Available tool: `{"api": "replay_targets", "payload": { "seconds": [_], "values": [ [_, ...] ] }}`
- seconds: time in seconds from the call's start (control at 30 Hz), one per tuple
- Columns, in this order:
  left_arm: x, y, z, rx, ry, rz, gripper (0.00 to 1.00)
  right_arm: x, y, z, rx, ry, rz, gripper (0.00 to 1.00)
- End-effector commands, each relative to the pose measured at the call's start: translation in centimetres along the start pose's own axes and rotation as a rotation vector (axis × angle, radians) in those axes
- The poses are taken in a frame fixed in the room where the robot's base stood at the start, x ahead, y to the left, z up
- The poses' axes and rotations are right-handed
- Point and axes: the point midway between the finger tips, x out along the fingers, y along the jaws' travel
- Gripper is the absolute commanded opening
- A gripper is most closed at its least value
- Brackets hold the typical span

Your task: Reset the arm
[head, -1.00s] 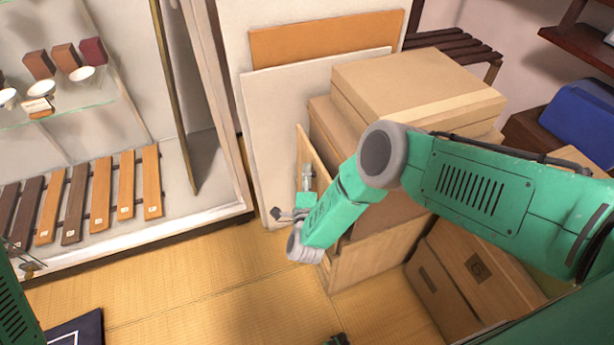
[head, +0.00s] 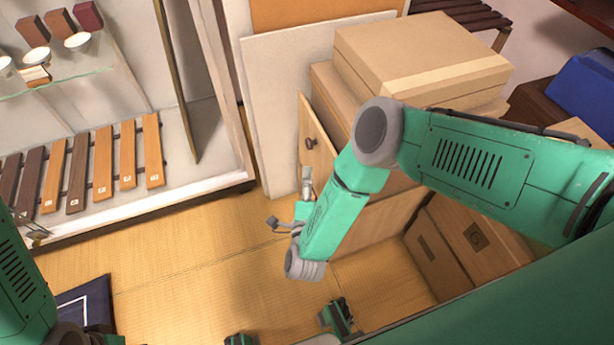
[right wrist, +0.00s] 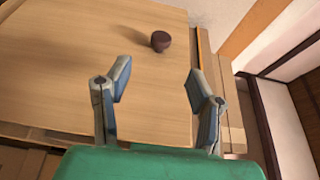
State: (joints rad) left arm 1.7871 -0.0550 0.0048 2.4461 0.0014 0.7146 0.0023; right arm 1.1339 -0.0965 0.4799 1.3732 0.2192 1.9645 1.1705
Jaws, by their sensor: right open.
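My right arm (head: 372,160) reaches in from the right and bends down at its elbow. Its gripper (head: 290,197) is in front of a light wooden panel (head: 318,165) with a small dark knob (head: 311,143). In the right wrist view the gripper (right wrist: 157,80) is open, its fingers wide apart with nothing between them. The knob (right wrist: 160,41) lies beyond the fingertips, apart from them. My left arm (head: 22,285) shows at the left edge; its gripper is not visible.
Cardboard boxes (head: 425,55) are stacked behind my right arm, with more boxes (head: 470,245) below it. A display case (head: 215,180) stands at left with wooden plaques (head: 103,165). A navy cushion (head: 88,300) lies at lower left. Tatami floor (head: 190,280) is open between.

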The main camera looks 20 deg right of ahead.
Motion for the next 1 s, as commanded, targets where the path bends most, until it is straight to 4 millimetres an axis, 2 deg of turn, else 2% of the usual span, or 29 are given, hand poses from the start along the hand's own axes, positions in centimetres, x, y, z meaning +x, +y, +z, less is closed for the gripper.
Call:
{"api": "replay_targets", "payload": {
  "seconds": [0.37,0.47,0.53,0.6,0.67,0.77,0.8,0.9,1.0],
  "values": [
    [0.1,0.0,-0.2,0.0,-0.002,0.0,0.4,0.1,0.1,0.2,-0.02,-0.019,0.016,0.49],
    [0.1,0.0,-0.2,0.0,-0.002,0.0,0.4,-0.1,0.6,0.7,-0.126,-0.113,0.093,0.49],
    [0.1,0.0,-0.2,0.0,-0.002,0.0,0.4,-0.6,1.2,1.0,-0.271,-0.236,0.186,0.49],
    [0.1,0.0,-0.1,0.0,-0.002,0.0,0.4,-2.0,2.1,0.4,-0.474,-0.397,0.297,0.49],
    [0.1,0.0,-0.1,0.0,-0.002,0.0,0.4,-3.8,2.8,-1.2,-0.67,-0.55,0.397,0.49],
    [0.1,0.0,-0.1,0.0,-0.002,0.0,0.4,-7.8,3.0,-5.9,-0.993,-0.81,0.558,0.49],
    [0.1,0.0,-0.2,0.0,-0.002,0.0,0.4,-9.7,2.7,-8.3,-1.111,-0.914,0.622,0.49],
    [0.1,0.0,-0.2,0.0,-0.002,0.0,0.4,-13.8,1.3,-13.6,-1.319,-1.129,0.752,0.49],
    [0.1,0.0,-0.2,0.0,-0.002,0.0,0.4,-17.1,-0.4,-17.5,-1.436,-1.291,0.844,0.49]
  ]
}}
